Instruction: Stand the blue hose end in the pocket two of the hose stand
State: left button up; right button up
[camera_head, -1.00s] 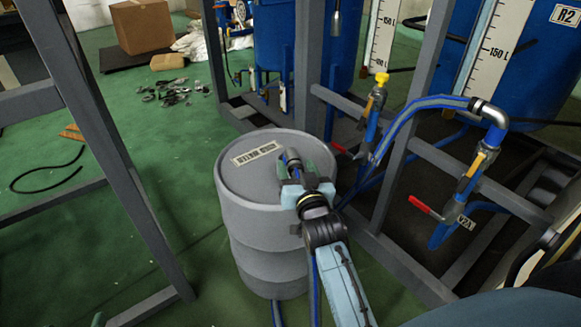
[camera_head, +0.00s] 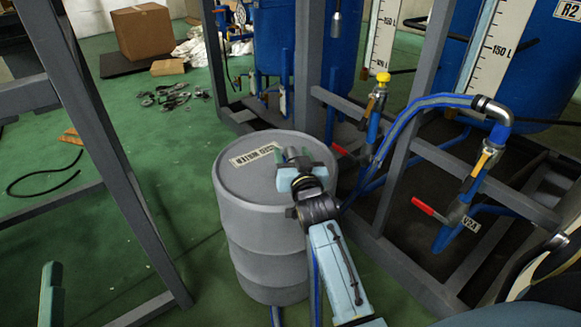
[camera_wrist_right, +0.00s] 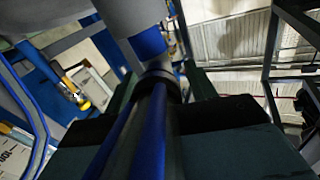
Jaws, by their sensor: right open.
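My right gripper (camera_head: 305,166) is over the top of the grey drum and is open. In the wrist view its dark green fingers stand on both sides of a blue hose (camera_wrist_right: 152,125) with a dark collar and grey metal end. Whether the fingers touch the hose is unclear. A pale teal part of my left gripper (camera_head: 50,290) shows at the lower left; its jaws cannot be judged. I cannot make out a hose stand or its pockets.
The labelled grey drum (camera_head: 262,215) stands on the green floor. To its right are a grey frame (camera_head: 400,160), blue pipes and valves with a red handle (camera_head: 428,208). Grey frame posts (camera_head: 100,130) stand at left. A cardboard box (camera_head: 143,32) is far back.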

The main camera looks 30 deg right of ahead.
jog(key=shift+c, duration=0.5)
grip_shut()
jog(key=shift+r, duration=0.15)
